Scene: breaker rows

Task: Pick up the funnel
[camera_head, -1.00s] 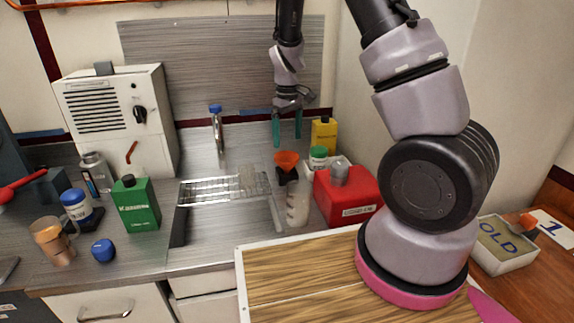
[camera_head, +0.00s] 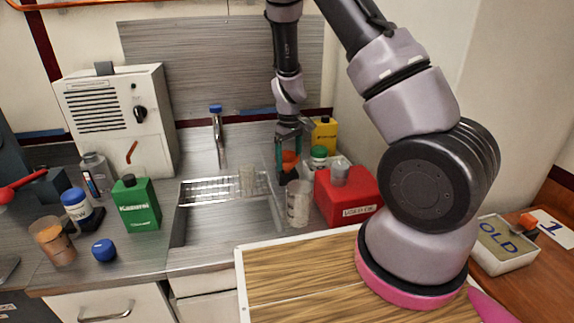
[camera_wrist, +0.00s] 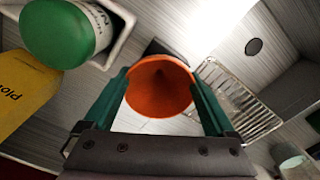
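The orange funnel (camera_head: 289,160) stands with its wide mouth up near the sink's right edge, beside a clear bottle. In the wrist view its round mouth (camera_wrist: 160,86) faces the camera. My gripper (camera_head: 291,168) points down with its green fingers on either side of the funnel. In the wrist view the gripper (camera_wrist: 163,80) is open, with the funnel's rim between the fingertips, very close to both. I cannot tell whether they touch it. The funnel's lower part is hidden.
A red box (camera_head: 347,195), a green-lidded jar (camera_head: 319,154) and a yellow bottle (camera_head: 324,133) crowd the right. The sink (camera_head: 222,220) with a wire rack (camera_head: 205,191) lies left. A green bottle (camera_head: 136,205) stands farther left.

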